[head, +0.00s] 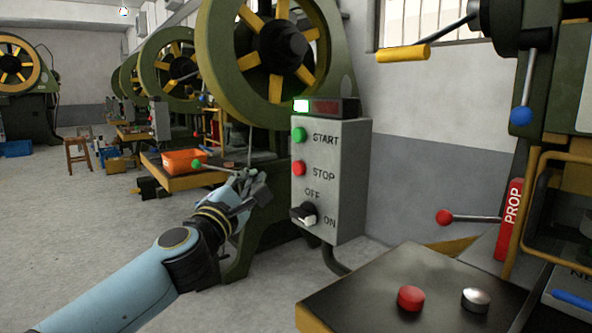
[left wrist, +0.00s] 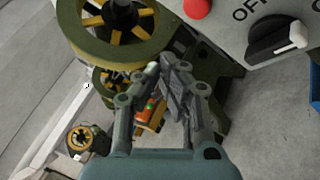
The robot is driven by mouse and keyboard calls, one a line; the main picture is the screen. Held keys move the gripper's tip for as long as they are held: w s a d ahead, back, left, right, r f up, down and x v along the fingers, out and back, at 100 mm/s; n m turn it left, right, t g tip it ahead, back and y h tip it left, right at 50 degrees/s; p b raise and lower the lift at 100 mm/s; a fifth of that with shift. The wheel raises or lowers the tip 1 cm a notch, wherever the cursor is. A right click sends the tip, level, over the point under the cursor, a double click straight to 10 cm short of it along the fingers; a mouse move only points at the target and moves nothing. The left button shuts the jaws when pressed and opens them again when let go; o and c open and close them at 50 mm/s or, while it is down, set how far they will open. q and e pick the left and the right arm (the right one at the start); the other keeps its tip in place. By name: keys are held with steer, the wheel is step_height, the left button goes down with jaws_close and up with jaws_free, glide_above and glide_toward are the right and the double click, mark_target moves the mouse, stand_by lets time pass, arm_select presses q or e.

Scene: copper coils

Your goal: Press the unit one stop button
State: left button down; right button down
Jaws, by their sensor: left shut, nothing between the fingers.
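The grey control box (head: 345,185) carries a green START button (head: 299,135), a red STOP button (head: 299,168) and a black OFF/ON knob (head: 304,214). My left gripper (head: 250,180) is shut and empty, to the left of the box and apart from the STOP button. In the left wrist view the shut fingers (left wrist: 165,72) point past the box. The red button (left wrist: 197,8) is cut by the top edge there, and the knob (left wrist: 275,38) is at the upper right. My right gripper is not in view.
A black worktop (head: 400,280) with a red button (head: 411,298) and a silver button (head: 476,299) is at the lower right. A red-knobbed lever (head: 444,217) and a red PROP bar (head: 508,220) stand behind it. An orange bin (head: 184,161) sits beyond my gripper.

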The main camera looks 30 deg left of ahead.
mark_target(298, 168)
arm_select(q)
steer(key=w, duration=0.1)
steer(key=w+d, duration=0.1)
steer(key=w, duration=0.1)
steer(key=w+d, duration=0.1)
steer(key=w, duration=0.1)
steer(key=shift+w+d, duration=0.15)
steer(key=shift+w, duration=0.1)
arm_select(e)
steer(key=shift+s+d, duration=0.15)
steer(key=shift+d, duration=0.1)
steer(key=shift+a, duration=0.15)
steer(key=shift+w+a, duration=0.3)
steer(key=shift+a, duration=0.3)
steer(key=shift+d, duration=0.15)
